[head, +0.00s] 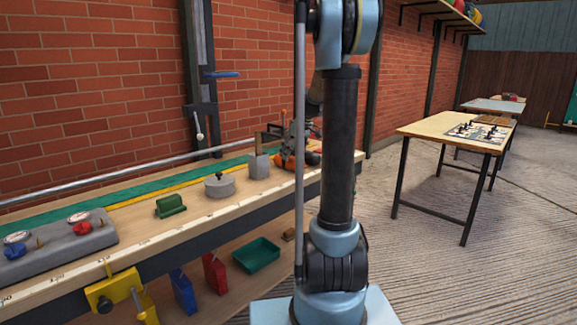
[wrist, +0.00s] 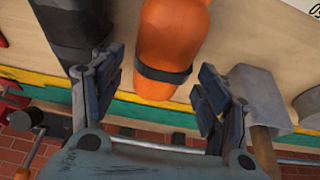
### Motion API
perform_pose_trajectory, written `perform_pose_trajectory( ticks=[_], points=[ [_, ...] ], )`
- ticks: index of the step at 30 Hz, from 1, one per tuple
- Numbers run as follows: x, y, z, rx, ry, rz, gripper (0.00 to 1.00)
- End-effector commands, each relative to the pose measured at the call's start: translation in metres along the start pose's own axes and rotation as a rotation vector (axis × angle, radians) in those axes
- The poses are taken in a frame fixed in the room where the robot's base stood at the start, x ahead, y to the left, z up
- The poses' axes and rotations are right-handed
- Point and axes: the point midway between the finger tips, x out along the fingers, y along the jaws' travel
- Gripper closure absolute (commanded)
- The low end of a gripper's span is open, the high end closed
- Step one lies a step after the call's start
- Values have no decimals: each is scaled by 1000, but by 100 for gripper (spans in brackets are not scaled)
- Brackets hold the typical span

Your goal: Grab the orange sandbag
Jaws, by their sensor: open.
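The orange sandbag (wrist: 174,40) shows in the wrist view as a rounded orange body with a dark band (wrist: 163,73) around it. It lies on the wooden bench top, and its upper end runs out of the picture. My gripper (wrist: 160,85) is open, with one dark finger on each side of the sandbag's lower end; I cannot tell whether either touches it. In the head view, orange parts (head: 284,161) show at the bench's far end, partly hidden by my arm; I cannot tell for sure which is the sandbag.
The bench (head: 150,228) also holds a grey weight (head: 219,187) and a green item (head: 170,206). A table (head: 440,125) stands right across clear floor.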

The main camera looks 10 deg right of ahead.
Motion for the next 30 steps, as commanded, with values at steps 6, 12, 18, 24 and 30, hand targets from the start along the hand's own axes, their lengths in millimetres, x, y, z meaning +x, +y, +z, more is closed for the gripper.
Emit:
perform_pose_trajectory(
  ticks=[6,12,18,24,30],
  points=[
    [21,-2,1,-2,0,0,32],
    [46,-3,2,-1,0,0,32],
    [53,-3,2,0,0,0,32],
    [53,-3,2,0,0,0,41],
    [53,-3,2,0,0,-1,86]
  ],
)
